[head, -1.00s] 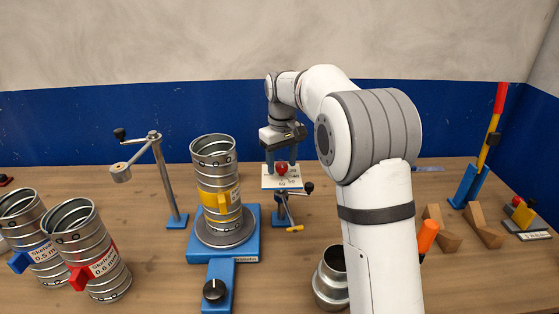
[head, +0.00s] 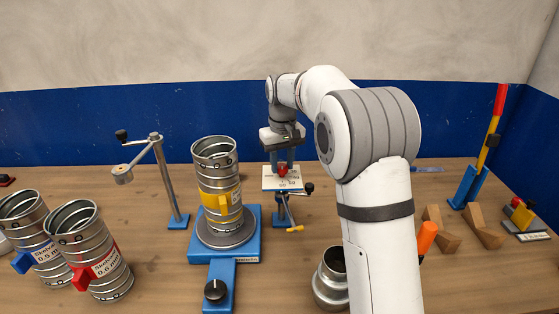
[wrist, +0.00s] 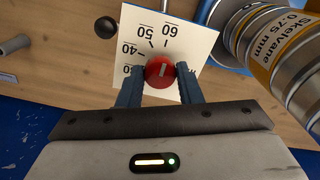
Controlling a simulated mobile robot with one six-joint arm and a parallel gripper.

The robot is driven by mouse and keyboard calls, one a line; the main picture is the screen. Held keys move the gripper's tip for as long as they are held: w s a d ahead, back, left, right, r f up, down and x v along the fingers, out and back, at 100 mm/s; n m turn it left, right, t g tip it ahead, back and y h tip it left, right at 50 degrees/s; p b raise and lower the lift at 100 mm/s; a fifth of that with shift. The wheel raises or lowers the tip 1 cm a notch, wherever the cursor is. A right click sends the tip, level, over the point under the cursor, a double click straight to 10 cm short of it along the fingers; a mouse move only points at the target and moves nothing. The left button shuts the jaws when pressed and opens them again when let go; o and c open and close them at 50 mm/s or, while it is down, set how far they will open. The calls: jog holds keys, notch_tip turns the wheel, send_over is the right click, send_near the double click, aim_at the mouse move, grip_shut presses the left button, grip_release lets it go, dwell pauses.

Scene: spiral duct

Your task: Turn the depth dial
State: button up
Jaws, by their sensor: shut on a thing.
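The depth dial is a red knob (wrist: 159,72) with a pale pointer line, on a white scale plate (wrist: 196,44) marked with numbers such as 40, 50 and 60. The pointer is toward the 50 to 60 side. My gripper (wrist: 159,80) has its two blue-grey fingers on either side of the knob and is shut on it. In the head view the red knob (head: 282,170) shows below my gripper (head: 282,165), with the white plate (head: 268,184) around it.
A metal duct with a yellow band (head: 217,172) stands on a blue turntable base (head: 244,253) left of the dial. A crank stand (head: 168,180) is farther left. Two more ducts (head: 90,250) stand at the front left. A small clamp with a yellow handle (head: 295,229) is just in front of the plate.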

aim_at(282, 167)
jog(key=o, duration=1)
notch_tip(282, 167, up, 8)
jog(key=shift+f, duration=0.15)
